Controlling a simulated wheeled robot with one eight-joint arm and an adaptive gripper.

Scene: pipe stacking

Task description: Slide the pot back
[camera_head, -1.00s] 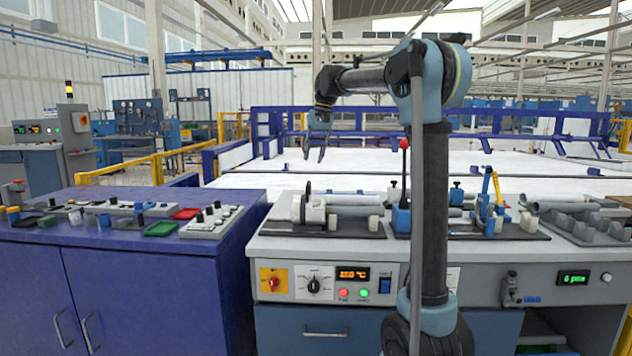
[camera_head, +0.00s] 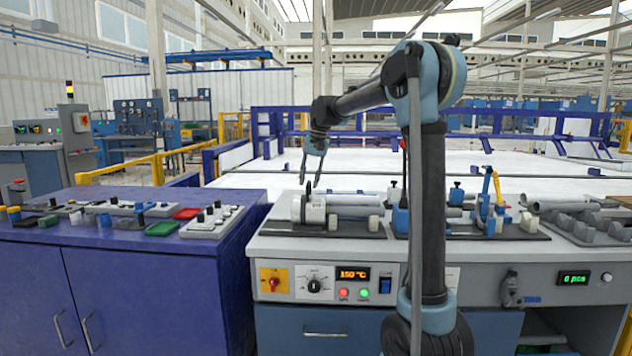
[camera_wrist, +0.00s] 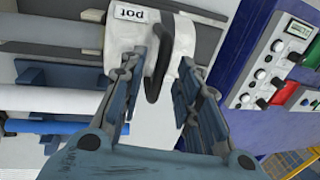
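The pot (camera_head: 315,211) is a white block-like sleeve at the left end of the pipe fixture on the grey bench. In the wrist view the pot (camera_wrist: 136,37) carries a "pot" label and a dark curved handle (camera_wrist: 152,85). The handle (camera_head: 308,188) stands up from it in the head view. My gripper (camera_head: 311,182) points down right above the pot, with its fingertips at about handle height. In the wrist view my gripper (camera_wrist: 160,62) is open, with the handle showing between its fingers. I cannot tell whether a finger touches it.
Light pipes (camera_head: 352,200) run right from the pot. A blue clamp (camera_head: 400,217) and an upright yellow-and-blue part (camera_head: 490,205) stand farther right. A blue cabinet (camera_head: 150,270) with switch panels adjoins on the left. The space above the bench around the gripper is clear.

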